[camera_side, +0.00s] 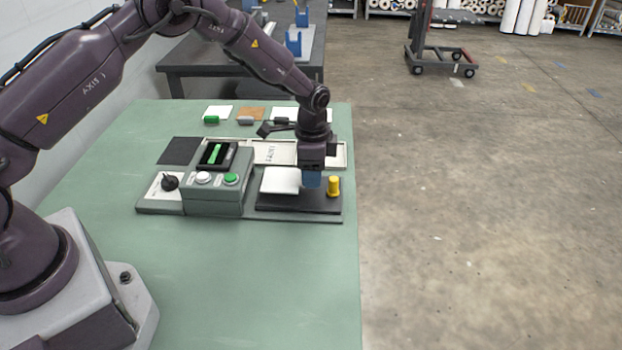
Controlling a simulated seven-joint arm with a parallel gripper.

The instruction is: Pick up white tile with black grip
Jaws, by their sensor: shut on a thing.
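My gripper (311,182) points down over the right end of the press, with its blue fingertips low at the right edge of a white tile (280,181). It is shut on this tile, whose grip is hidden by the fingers. The tile is at the black plate (300,204); I cannot tell whether it touches it. Another white tile (284,112) with a dark grip lies in the back row, left of my wrist. It is partly hidden by my wrist hardware.
A yellow knob (334,186) stands close to the right of my gripper. The grey control box (217,187) with buttons is to the left. A white tile with green grip (217,112) and a brown tile (251,112) lie behind. The green table's front (250,290) is clear.

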